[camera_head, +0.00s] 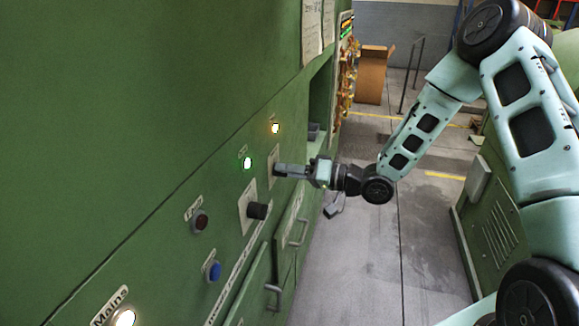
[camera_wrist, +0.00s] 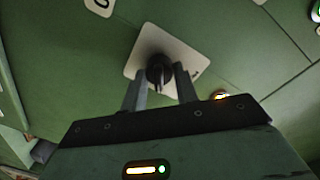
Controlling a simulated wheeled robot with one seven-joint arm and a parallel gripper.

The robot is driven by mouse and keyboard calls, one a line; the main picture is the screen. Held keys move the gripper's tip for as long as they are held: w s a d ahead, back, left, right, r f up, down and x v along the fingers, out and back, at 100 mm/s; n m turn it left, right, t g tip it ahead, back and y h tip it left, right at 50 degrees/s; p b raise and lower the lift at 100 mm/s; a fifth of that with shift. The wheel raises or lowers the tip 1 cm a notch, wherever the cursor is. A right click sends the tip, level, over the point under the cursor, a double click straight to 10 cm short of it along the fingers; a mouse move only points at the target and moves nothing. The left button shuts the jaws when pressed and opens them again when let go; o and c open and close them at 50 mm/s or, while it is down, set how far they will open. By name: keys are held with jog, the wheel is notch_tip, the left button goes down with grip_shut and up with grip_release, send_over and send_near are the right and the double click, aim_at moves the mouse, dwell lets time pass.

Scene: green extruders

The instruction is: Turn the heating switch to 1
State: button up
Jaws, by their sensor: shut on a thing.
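The heating switch is a dark rotary knob on a pale square plate on the green panel, and it shows in the wrist view (camera_wrist: 158,68). Its plate (camera_wrist: 172,42) has a mark at the right corner, partly hidden by a finger. In the head view the plate (camera_head: 274,160) shows below a yellow lamp, and the knob is hidden by my fingers. My gripper (camera_head: 280,170) reaches the panel from the right. In the wrist view my gripper (camera_wrist: 160,82) has one finger on each side of the knob, shut on it.
A second black knob (camera_head: 257,211) sits nearer on the panel. A green lamp (camera_head: 247,162), a yellow lamp (camera_head: 275,128), a dark red button (camera_head: 201,222) and a blue button (camera_head: 213,270) are close by. Handles (camera_head: 299,232) stick out below.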

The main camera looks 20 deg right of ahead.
dwell(0.4)
jog(key=o, duration=1)
jog(key=shift+c, duration=0.2)
jog(key=shift+d, duration=0.1)
jog(key=f+b+v, duration=0.1)
jog(key=b+v, duration=0.3)
jog(key=v, duration=1.3)
jog(key=shift+s+r, duration=0.2)
jog(key=shift+r, duration=0.15)
jog(key=shift+d, duration=0.1)
